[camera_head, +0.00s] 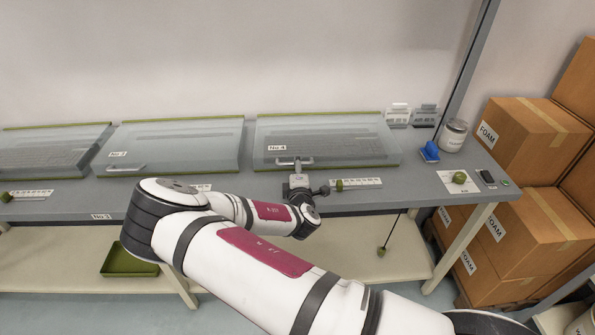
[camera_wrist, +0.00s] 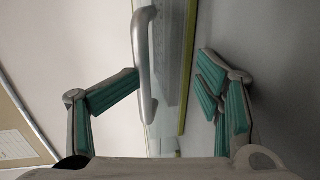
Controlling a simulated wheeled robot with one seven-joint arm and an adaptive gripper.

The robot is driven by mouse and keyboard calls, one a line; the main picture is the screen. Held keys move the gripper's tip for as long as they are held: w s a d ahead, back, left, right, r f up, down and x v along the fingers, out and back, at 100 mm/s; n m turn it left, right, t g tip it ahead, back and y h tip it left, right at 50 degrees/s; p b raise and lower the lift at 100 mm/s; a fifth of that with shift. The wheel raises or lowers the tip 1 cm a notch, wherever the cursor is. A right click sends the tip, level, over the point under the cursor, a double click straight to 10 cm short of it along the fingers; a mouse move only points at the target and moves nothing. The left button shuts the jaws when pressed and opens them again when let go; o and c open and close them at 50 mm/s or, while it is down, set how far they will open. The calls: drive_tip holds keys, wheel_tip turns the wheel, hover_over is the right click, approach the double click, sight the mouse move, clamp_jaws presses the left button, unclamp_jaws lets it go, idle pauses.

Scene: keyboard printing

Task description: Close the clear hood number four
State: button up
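The clear hood number four (camera_head: 345,146) is the rightmost of the see-through hoods on the grey bench. It carries a "No 4" label and a metal handle (camera_head: 283,161) on its front face. It looks low over its green-edged base; I cannot tell whether it is fully down. My gripper (camera_head: 297,170) is at this handle, in front of the hood. In the wrist view my gripper (camera_wrist: 168,85) is open, its green-padded fingers apart. The handle (camera_wrist: 143,60) and the hood's edge (camera_wrist: 188,65) show between the fingers, the handle nearer the left one. Contact is unclear.
Hood number three (camera_head: 185,145) stands to the left. A green knob on a scale strip (camera_head: 360,184) lies right of my gripper. A white jar (camera_head: 453,136) and a blue item (camera_head: 429,152) stand at the bench's right end. Foam boxes (camera_head: 520,140) are stacked beyond.

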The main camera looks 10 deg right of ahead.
drive_tip(key=shift+s+f+g, duration=0.3)
drive_tip(key=shift+s+f, duration=0.3)
drive_tip(key=shift+s, duration=0.25)
drive_tip(key=shift+c, duration=0.9)
drive_tip(key=shift+r+v, duration=0.2)
drive_tip(key=shift+v, duration=0.9)
drive_tip(key=shift+r+v, duration=0.2)
drive_tip(key=shift+v, duration=0.95)
drive_tip(key=shift+r+v, duration=0.15)
drive_tip(key=shift+v, duration=0.95)
drive_tip(key=shift+w+a, duration=0.1)
drive_tip(key=shift+w, duration=0.1)
